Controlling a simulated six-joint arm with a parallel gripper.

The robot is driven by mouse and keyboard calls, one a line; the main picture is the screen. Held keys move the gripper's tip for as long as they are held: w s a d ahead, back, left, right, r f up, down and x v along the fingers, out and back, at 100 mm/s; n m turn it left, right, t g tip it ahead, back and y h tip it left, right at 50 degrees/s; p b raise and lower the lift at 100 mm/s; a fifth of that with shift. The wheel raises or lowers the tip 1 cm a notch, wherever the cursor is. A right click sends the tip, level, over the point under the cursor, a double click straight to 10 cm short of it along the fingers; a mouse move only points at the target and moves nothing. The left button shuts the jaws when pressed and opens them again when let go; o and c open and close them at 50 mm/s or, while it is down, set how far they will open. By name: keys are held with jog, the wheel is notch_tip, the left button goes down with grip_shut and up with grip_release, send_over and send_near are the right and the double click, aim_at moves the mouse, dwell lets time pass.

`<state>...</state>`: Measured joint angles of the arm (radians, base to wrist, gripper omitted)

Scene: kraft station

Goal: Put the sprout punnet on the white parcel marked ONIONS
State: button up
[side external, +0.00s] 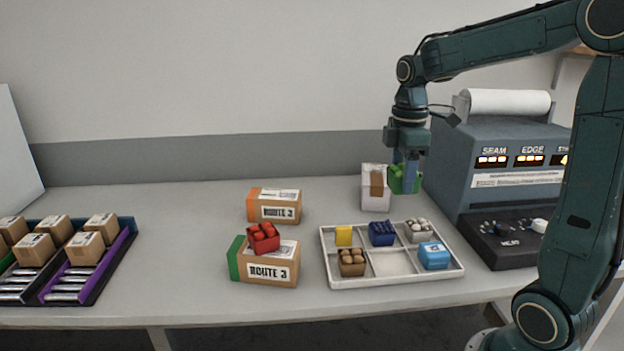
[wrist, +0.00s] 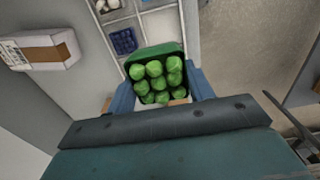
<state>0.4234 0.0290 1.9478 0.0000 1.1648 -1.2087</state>
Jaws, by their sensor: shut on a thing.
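The sprout punnet (side external: 397,183) is green and full of round green sprouts. It also shows in the wrist view (wrist: 157,80). My gripper (side external: 408,178) is shut on it, with one blue finger at each side in the wrist view, and points down. A white parcel (side external: 370,198) with a brown band stands at the back of the table, just left of the punnet in the side view. It also shows at the left of the wrist view (wrist: 35,54). Its marking is too small to read. I cannot tell how high the punnet hangs.
A white divided tray (side external: 334,282) in front holds several small punnets and has a bare compartment. Brown ROUTE 3 boxes (side external: 281,248) stand left of it, one with a red punnet (side external: 263,238) on top. A grey sealing machine (side external: 478,160) stands close on the right.

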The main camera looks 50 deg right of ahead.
jog(key=w+d+r, duration=0.6)
jog(key=w+d, duration=0.2)
jog(key=w, duration=0.1)
notch_tip(320, 180, up, 2)
send_over(381, 183)
jog(key=shift+w+r, duration=0.1)
jog(key=shift+r, duration=0.1)
dwell(0.8)
jog(key=shift+d+f, duration=0.1)
jog(key=shift+f, duration=0.05)
jog(key=shift+f, duration=9.85)
